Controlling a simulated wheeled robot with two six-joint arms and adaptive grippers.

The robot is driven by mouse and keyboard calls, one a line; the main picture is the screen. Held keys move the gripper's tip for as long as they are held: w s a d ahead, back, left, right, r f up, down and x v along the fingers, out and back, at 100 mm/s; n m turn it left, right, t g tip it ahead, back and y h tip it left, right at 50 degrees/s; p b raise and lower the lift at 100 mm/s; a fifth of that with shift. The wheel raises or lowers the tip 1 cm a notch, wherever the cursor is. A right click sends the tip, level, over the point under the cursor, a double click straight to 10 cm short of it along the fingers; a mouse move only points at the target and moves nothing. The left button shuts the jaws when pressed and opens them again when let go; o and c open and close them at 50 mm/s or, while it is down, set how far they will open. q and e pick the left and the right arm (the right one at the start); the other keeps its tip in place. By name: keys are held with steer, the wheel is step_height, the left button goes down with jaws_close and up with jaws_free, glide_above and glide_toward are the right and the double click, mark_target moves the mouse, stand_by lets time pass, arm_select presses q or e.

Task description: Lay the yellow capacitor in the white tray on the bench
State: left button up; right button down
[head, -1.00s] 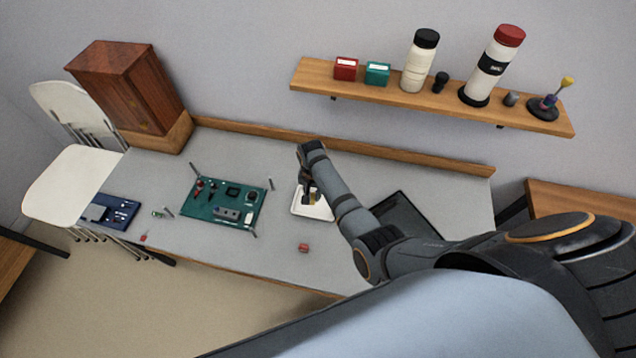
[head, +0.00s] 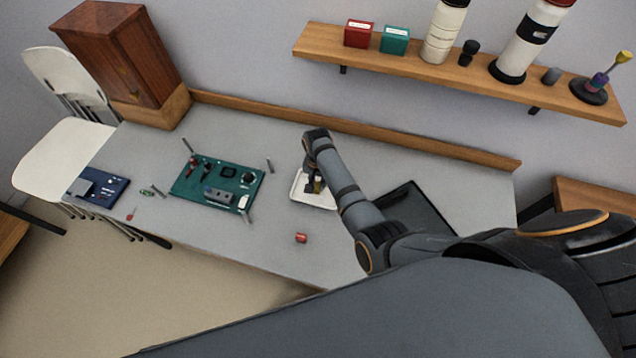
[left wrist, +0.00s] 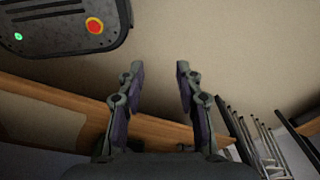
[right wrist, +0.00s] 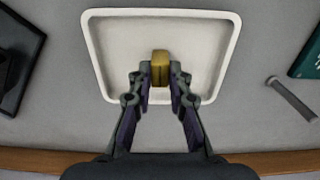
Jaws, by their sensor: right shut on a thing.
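The yellow capacitor (right wrist: 160,66) is between the fingertips of my right gripper (right wrist: 160,82), which is shut on it. In the right wrist view they are over the near part of the white tray (right wrist: 232,50); whether the capacitor touches the tray floor I cannot tell. In the head view the right gripper (head: 314,184) points down at the white tray (head: 300,196) on the bench (head: 270,255), and the capacitor is partly hidden by the gripper. My left gripper (left wrist: 154,72) is open and empty in the left wrist view, away from the bench top.
A green circuit board (head: 232,174) lies left of the tray, with metal posts around it. A small red part (head: 301,238) lies in front. A dark flat panel (head: 420,205) is to the right.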

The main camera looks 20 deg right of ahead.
mark_target(318, 184)
arm_select(q)
steer(key=shift+s+a+f, duration=0.1)
steer(key=shift+s+a, duration=0.05)
steer(key=shift+s, duration=0.6)
arm_select(e)
steer(key=c, duration=1.3)
jaws_free()
steer(key=shift+f, duration=0.15)
steer(key=shift+o, duration=0.2)
arm_select(q)
steer(key=shift+a, duration=0.1)
arm_select(e)
steer(key=shift+w+r, duration=0.1)
steer(key=shift+r, duration=0.3)
arm_select(q)
step_height(318, 184, up, 12)
steer(key=p, duration=1.1)
steer(key=shift+p, duration=0.35)
arm_select(e)
step_height(318, 184, up, 12)
steer(key=shift+f, duration=0.2)
arm_select(q)
steer(key=shift+w+f, duration=0.1)
steer(key=shift+f, duration=0.05)
